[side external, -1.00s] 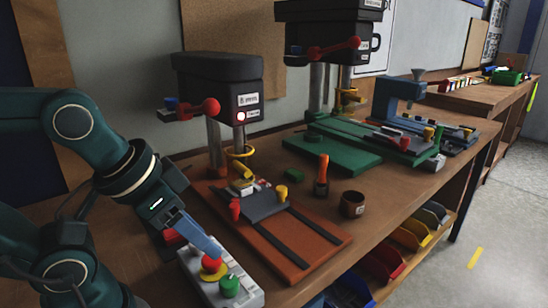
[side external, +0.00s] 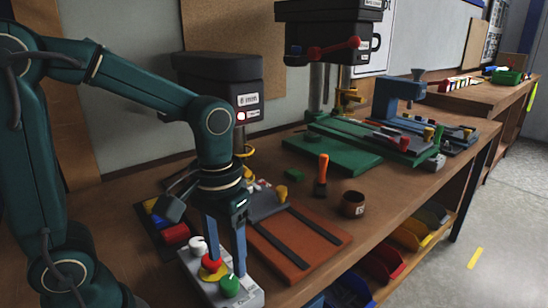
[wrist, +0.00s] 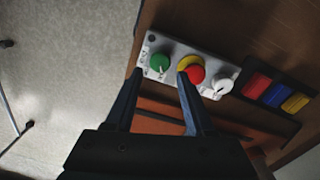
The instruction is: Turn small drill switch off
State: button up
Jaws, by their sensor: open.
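The grey control box (side external: 250,298) stands at the table's front left, beside the small drill press (side external: 218,80) with its orange base (side external: 310,240). On the box are a white knob (side external: 198,245), a red button (side external: 211,264) on a yellow ring, and a green knob (side external: 229,285). My gripper (side external: 227,255) is open and points down over the box. In the wrist view my gripper (wrist: 160,76) has one finger on each side of the green knob (wrist: 159,62), the right one near the red button (wrist: 195,74). The white knob (wrist: 223,86) is outside the fingers. Contact cannot be told.
A block with red, blue and yellow parts (wrist: 275,92) lies beside the box. An orange-handled tool (side external: 322,172) and a brown cup (side external: 353,204) stand on the table. A larger green drill press (side external: 350,152) is farther back.

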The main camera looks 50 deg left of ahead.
aim_at(229, 281)
jog(key=shift+f, duration=2.5)
grip_shut()
jog(key=shift+m, duration=0.3)
jog(key=m, duration=1.1)
jog(key=shift+m, duration=0.3)
grip_release()
